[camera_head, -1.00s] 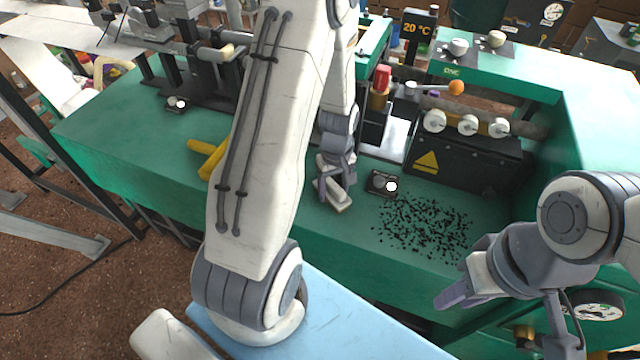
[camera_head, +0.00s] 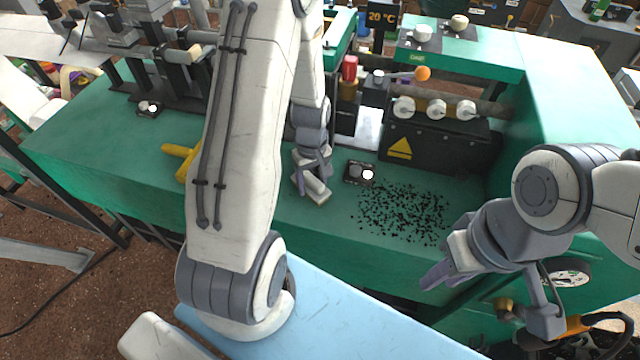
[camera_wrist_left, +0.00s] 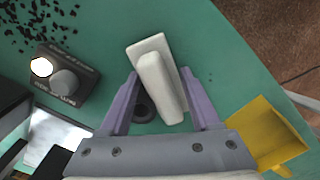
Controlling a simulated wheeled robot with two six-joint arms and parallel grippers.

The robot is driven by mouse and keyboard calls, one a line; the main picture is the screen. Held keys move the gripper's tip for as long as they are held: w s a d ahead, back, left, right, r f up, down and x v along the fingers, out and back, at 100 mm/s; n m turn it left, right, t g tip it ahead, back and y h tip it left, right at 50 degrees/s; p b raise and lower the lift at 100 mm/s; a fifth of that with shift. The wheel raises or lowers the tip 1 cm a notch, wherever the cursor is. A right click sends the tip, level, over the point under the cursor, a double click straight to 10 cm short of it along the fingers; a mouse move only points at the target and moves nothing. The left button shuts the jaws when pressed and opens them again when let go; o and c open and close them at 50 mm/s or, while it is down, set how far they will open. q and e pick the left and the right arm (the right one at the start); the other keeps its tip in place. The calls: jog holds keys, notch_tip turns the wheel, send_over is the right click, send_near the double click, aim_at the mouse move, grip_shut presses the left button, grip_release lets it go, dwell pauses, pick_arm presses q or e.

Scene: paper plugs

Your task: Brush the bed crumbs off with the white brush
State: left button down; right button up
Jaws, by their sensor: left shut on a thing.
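The white brush (camera_head: 314,190) is on or just above the green machine bed (camera_head: 290,222), left of the crumbs. My left gripper (camera_head: 312,172) is shut on the brush; in the left wrist view the white brush (camera_wrist_left: 158,82) sits between the two purple fingers. I cannot tell whether it touches the bed. The black crumbs (camera_head: 402,213) lie scattered on the bed to the right of the brush; some also show in the left wrist view (camera_wrist_left: 35,22). My right gripper (camera_head: 437,272) hangs near the bed's front edge, right of the crumbs; its finger opening is unclear.
A black housing with a yellow warning triangle (camera_head: 400,149) rises behind the crumbs. A yellow tool (camera_head: 178,160) lies on the left of the bed, partly hidden by my arm. A light blue surface (camera_head: 345,325) is in front.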

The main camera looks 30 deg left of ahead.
aim_at(294, 178)
pick_arm(q)
jog(key=shift+w+a+r, duration=0.1)
jog(key=shift+w+a, duration=0.1)
jog(key=shift+a, duration=0.3)
jog(key=shift+w+a, duration=0.2)
jog(key=shift+a, duration=0.25)
jog(key=shift+s+a, duration=0.3)
jog(key=shift+a, duration=0.65)
jog(key=shift+s+a+f, duration=0.1)
jog(key=shift+s+a, duration=0.05)
jog(key=shift+a, duration=0.25)
jog(key=shift+s+a+f, duration=0.1)
jog(key=shift+a, duration=0.3)
jog(key=shift+d, duration=0.15)
jog(key=shift+s+a+r+p, duration=0.1)
jog(key=shift+s+a+p, duration=0.15)
jog(key=shift+a, duration=0.6)
jog(key=shift+s+a+p, duration=0.25)
jog(key=shift+a, duration=0.65)
